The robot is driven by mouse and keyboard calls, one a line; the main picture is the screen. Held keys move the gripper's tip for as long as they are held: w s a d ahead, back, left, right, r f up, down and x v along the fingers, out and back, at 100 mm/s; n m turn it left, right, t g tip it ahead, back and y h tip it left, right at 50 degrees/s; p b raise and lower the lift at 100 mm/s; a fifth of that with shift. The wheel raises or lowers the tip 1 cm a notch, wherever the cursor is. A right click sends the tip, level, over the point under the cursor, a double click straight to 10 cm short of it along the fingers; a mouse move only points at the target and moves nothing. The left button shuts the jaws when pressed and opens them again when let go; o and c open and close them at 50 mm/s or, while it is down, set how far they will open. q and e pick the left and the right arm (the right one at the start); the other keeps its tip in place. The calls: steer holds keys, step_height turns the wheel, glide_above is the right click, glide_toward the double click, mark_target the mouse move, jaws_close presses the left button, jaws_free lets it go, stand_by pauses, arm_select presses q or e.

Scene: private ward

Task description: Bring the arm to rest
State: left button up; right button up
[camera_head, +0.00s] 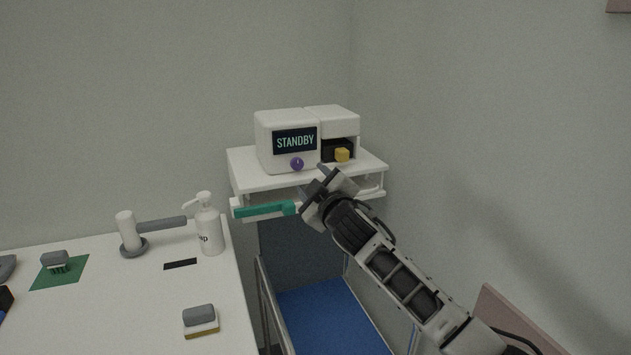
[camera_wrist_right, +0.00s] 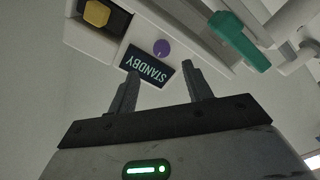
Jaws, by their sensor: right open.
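My right gripper (camera_head: 322,181) is raised in front of the shelf at the centre of the head view, its arm coming in from the lower right. In the right wrist view its two fingers (camera_wrist_right: 159,85) are apart with nothing between them. Beyond the fingers is a white machine (camera_head: 284,121) with a screen reading STANDBY (camera_wrist_right: 149,66) and a purple knob (camera_head: 297,164). A teal handle (camera_head: 265,210) is at the shelf's front left, left of the gripper in the head view. I cannot tell whether they touch. My left gripper is not in view.
The white shelf (camera_head: 249,178) also bears a unit with a yellow block (camera_head: 342,155) in its opening. At left, a white table (camera_head: 105,315) holds a pump bottle (camera_head: 207,228), a grey-handled stand (camera_head: 132,237) and brushes. A blue surface (camera_head: 330,318) lies below the shelf. A wall is close on the right.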

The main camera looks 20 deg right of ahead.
steer(key=shift+w, duration=0.1)
steer(key=s+a+f+m+g+y, duration=0.1)
steer(key=s+a+f+m+g, duration=0.1)
steer(key=s+f, duration=0.8)
steer(key=s+a+f+m+g, duration=0.1)
steer(key=s+a+f+g, duration=0.1)
steer(key=s+f, duration=0.8)
steer(key=s+f+m+g, duration=0.2)
steer(key=s+f, duration=0.4)
steer(key=s, duration=0.3)
steer(key=s+d+f+m+g, duration=0.1)
steer(key=s+f+m+g, duration=0.1)
steer(key=s+f, duration=0.5)
steer(key=s, duration=0.3)
steer(key=shift+s+f+m, duration=0.2)
steer(key=shift+s+m, duration=0.1)
steer(key=shift+d, duration=0.1)
